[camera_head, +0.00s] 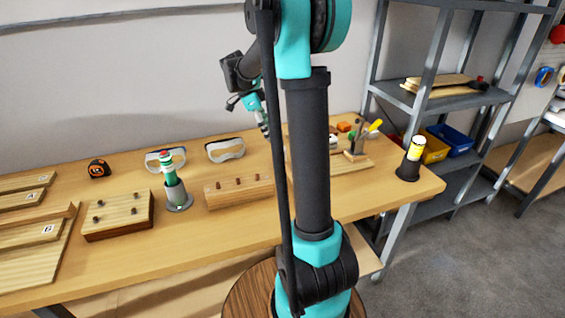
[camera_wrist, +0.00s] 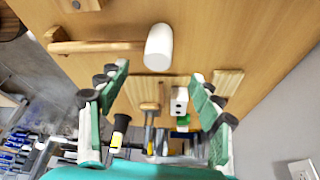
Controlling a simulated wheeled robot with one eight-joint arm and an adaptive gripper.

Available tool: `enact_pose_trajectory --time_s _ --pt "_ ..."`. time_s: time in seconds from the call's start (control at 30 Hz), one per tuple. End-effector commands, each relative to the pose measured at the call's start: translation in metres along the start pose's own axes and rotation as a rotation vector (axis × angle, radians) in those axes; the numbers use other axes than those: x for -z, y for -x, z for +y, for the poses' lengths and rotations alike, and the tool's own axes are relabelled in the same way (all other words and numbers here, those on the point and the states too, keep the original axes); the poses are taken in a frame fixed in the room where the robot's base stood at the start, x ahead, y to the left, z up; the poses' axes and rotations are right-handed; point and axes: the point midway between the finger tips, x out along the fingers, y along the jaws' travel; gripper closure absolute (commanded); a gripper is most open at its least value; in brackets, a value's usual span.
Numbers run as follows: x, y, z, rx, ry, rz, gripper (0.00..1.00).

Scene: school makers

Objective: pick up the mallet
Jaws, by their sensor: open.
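The mallet shows in the wrist view, with a white rounded head (camera_wrist: 158,47) and a light wooden handle (camera_wrist: 95,47) running left from it. It lies over the wooden table. My gripper (camera_wrist: 160,73) is open and empty, its two green fingers spread on either side below the mallet head in the picture. The head appears just beyond the fingertips, not between them. In the head view my gripper (camera_head: 262,118) is above the back of the table, partly beside my arm. My arm hides part of the table there, and I cannot make out the mallet clearly.
The table (camera_head: 240,238) holds a wooden block with pegs (camera_head: 118,216), a green bottle-like item in a grey holder (camera_head: 179,196), goggles (camera_head: 225,150), a tape measure (camera_head: 99,168) and a black cup (camera_head: 410,160). A metal shelf (camera_head: 435,60) stands at the right.

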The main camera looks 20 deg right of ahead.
Motion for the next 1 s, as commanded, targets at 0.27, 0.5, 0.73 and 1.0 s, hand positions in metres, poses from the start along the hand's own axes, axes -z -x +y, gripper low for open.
enact_pose_trajectory --time_s 0.27,0.5,0.73,1.0 --pt "0.0 -0.037 0.0 0.0 0.001 0.0 0.35" --pt "0.001 -0.056 0.001 0.0 0.0 0.0 0.35" --pt "0.002 -0.086 0.002 0.0 0.001 -0.001 0.35" --pt "0.002 -0.092 0.002 0.0 0.001 -0.001 0.35"
